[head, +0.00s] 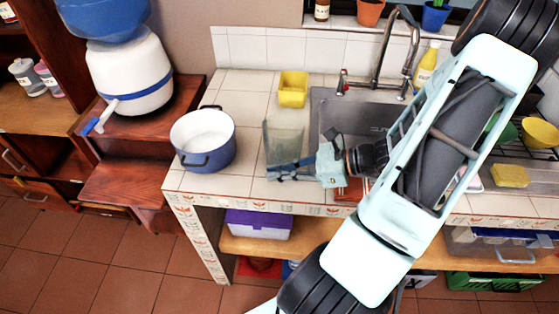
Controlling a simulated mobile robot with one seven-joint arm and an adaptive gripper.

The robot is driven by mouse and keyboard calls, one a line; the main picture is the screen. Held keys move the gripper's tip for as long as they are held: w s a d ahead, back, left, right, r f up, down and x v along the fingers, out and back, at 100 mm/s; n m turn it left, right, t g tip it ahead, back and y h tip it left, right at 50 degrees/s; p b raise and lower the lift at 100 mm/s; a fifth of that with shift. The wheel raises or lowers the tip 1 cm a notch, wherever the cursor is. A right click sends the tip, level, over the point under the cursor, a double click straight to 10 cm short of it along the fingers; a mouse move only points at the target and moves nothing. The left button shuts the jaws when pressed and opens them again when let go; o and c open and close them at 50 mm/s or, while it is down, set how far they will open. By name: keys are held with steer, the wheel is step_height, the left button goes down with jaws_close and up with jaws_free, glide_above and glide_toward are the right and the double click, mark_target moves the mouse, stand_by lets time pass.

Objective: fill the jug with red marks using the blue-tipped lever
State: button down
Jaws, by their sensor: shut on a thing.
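A clear, greyish jug (284,140) stands on or just above the tiled counter, left of the sink. Any red marks on it are too small to make out. My gripper (288,174) reaches in from the right, and its dark fingers are shut on the lower part of the jug. The blue-tipped lever (93,126) sticks out at the lower front left of the white water dispenser (130,70), which has a blue bottle (105,15) on top. The dispenser stands on a wooden cabinet at the left, well away from the jug.
A blue-and-white pot (205,142) stands on the counter between the jug and the dispenser. A yellow container (293,88) is behind the jug. The sink (340,110) with its tap (384,50) lies to the right. A lower wooden step (125,188) below the lever is bare.

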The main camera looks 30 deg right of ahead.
steer(key=shift+r, duration=0.1)
steer(key=shift+r, duration=0.6)
steer(key=s+a+r, duration=0.2)
steer(key=s+r, duration=0.9)
steer(key=s, duration=0.2)
steer(key=shift+s+a+r, duration=0.3)
steer(key=shift+s+a, duration=0.05)
steer(key=shift+a, duration=0.05)
steer(key=shift+d, duration=0.1)
